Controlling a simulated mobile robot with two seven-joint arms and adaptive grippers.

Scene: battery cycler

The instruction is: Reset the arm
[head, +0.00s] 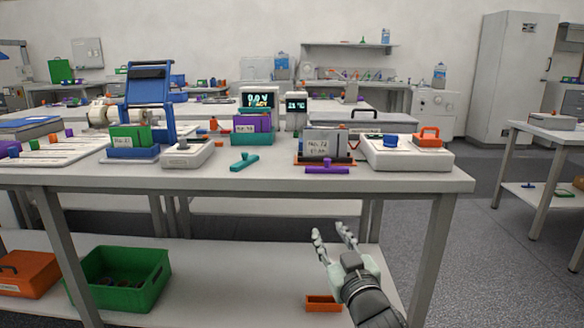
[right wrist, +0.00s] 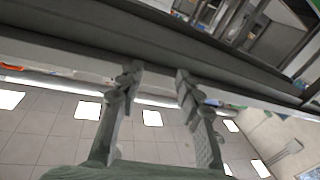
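My right gripper (head: 334,237) is in the head view, in front of the table's front edge and below the tabletop. Its two fingers are apart and nothing is between them. The right wrist view also shows the open fingers of this gripper (right wrist: 157,82), with a table underside and edge beyond them. My left gripper is not in the head view.
The white table (head: 420,183) carries a blue stand (head: 150,95), several labelled holders, a cycler with a display (head: 258,99) and a white box (head: 405,155). A green bin (head: 120,278) and an orange tray (head: 322,303) are on the lower shelf.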

